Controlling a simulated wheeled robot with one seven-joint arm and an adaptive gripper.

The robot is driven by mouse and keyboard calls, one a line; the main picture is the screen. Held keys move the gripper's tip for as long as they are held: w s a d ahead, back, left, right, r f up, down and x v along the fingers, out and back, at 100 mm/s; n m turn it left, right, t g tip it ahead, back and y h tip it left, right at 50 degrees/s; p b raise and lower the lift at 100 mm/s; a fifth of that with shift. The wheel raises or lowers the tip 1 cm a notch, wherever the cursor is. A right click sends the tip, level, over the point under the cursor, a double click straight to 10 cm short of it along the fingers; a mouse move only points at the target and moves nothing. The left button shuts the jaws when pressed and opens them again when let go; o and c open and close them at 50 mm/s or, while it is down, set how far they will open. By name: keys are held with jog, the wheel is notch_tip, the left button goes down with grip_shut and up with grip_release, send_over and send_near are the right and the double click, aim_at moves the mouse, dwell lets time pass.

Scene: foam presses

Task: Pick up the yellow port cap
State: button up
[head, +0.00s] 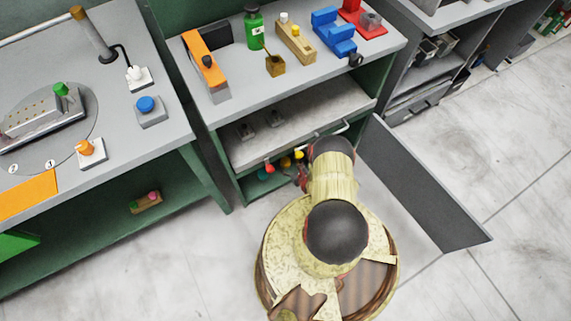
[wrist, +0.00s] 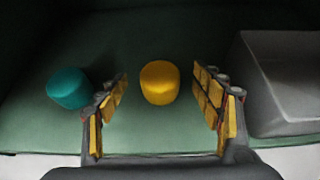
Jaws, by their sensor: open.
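The yellow port cap (wrist: 160,82) is a short round cylinder standing on the green cabinet floor in the wrist view. My gripper (wrist: 163,90) is open, with its yellow-padded fingers on either side of the cap's line and a visible gap to each. The cap sits between and slightly beyond the fingertips, not held. In the head view the yellow cap (head: 285,162) shows small inside the lower cabinet, partly hidden by my arm. My gripper (head: 302,178) is reaching into that opening there, mostly hidden.
A teal cap (wrist: 68,88) stands just left of my left finger. A grey box-like block (wrist: 280,80) is close on the right. A red cap (head: 269,168) sits near the cabinet front. An open grey door (head: 415,185) stands right of my arm; a drawer (head: 290,120) is above.

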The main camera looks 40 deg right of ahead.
aim_at(286, 162)
jog(key=shift+b+x, duration=0.3)
jog(key=shift+x, duration=0.9)
jog(key=c, duration=1.2)
jog(key=shift+c, duration=0.2)
jog(key=shift+r, duration=0.15)
